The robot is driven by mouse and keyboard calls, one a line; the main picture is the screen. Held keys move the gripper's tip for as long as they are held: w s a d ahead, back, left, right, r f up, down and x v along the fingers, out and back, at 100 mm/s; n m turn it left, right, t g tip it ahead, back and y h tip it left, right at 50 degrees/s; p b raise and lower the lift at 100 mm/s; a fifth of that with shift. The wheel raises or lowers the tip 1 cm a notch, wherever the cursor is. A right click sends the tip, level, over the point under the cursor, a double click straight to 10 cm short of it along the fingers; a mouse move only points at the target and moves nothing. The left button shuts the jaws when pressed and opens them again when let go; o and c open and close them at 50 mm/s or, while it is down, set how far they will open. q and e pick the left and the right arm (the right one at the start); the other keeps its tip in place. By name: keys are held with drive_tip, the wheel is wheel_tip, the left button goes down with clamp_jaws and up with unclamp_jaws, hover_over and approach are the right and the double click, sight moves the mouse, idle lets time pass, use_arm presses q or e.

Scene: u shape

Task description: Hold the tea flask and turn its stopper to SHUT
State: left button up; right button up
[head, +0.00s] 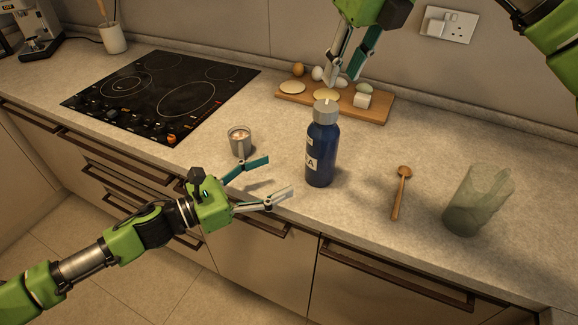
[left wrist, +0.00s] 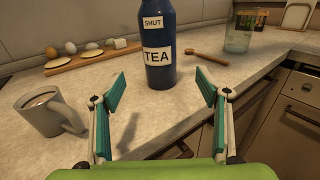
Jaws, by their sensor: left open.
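The dark blue tea flask (head: 322,150) stands upright on the worktop. Its grey stopper (head: 326,111) has a small pale mark on top; where the mark points is too small to tell. In the left wrist view the flask (left wrist: 157,35) carries white labels reading SHUT and TEA, and the stopper is out of frame. My left gripper (head: 280,176) is open and empty, left of the flask; in its wrist view the flask stands beyond and between the fingertips. My right gripper (head: 342,82) is above and behind the flask, over the board, its fingers apart and empty.
A grey mug (head: 239,142) stands left of the flask, close to my left gripper. A wooden board (head: 378,108) with eggs and other food lies behind. A wooden spoon (head: 400,192) and a greenish glass jug (head: 476,201) are to the right. A black hob (head: 160,92) is at left.

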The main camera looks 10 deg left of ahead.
sight(320, 156)
use_arm(q)
drive_tip(key=x, duration=1.3)
drive_tip(key=shift+w, duration=0.15)
drive_tip(key=c, duration=1.6)
drive_tip(key=shift+o, duration=0.2)
